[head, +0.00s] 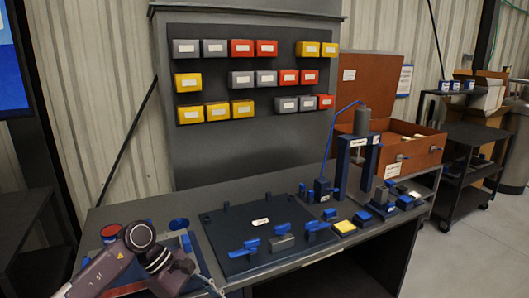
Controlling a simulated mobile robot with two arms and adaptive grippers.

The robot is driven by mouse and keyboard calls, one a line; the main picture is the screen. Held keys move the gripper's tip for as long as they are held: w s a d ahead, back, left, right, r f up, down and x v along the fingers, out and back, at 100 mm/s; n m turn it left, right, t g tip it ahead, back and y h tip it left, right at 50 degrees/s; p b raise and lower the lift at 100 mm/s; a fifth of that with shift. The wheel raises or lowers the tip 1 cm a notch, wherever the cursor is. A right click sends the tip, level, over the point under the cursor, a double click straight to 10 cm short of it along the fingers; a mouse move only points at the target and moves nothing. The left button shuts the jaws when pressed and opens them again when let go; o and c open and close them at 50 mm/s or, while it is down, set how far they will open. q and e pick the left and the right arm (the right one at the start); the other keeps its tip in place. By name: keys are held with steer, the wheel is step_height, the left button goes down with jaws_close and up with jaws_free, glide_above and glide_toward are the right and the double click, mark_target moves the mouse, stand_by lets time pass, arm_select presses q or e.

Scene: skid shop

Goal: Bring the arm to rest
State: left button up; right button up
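Part of one of my arms, purple-grey with a round dark joint cap, shows at the lower left, in front of the workbench (213,203). It comes in from the bottom left, and its links cover part of a blue-edged tray (187,243) on the bench. I see nothing held.
A dark fixture plate (235,232) with blue clamps lies mid-bench. An open brown case (415,153) is behind. Coloured bins (241,47) hang on the back panel. A black cart (470,150) stands right.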

arm_select(q)
steer(key=w+d+f+n+t+h, duration=0.1)
steer(key=d+f+n+h, duration=0.2)
steer(key=d+n+h, duration=0.3)
steer(key=w+d+f+n+t+h, duration=0.1)
steer(key=w+f+n+t, duration=0.45)
steer(key=n, duration=0.75)
steer(key=s+a+f+n+t+y, duration=0.2)
steer(key=a+f+n+t+y, duration=0.3)
steer(key=f+n, duration=0.7)
steer(key=s+a+f+n+y, duration=0.3)
steer(key=s+a+f+n, duration=0.25)
steer(key=f, duration=0.45)
steer(key=s+a+f+n+y, duration=0.3)
steer(key=s+a+f+n, duration=0.1)
steer(key=s+f+n, duration=0.4)
steer(key=s+a+f+n+g+y, duration=0.1)
steer(key=s+f+n+g, duration=0.2)
steer(key=s, duration=0.9)
steer(key=s+a+f+n+g+y, duration=0.1)
steer(key=s+f+n+g, duration=0.2)
steer(key=s+f, duration=0.5)
steer(key=s+a+f+n+g+y, duration=0.1)
steer(key=s+f+n+g, duration=0.2)
steer(key=s, duration=1.5)
step_height(320, 180, down, 4)
steer(key=shift+a+r+n+y, duration=0.15)
steer(key=shift+a+n+y, duration=0.2)
steer(key=shift+n, duration=0.5)
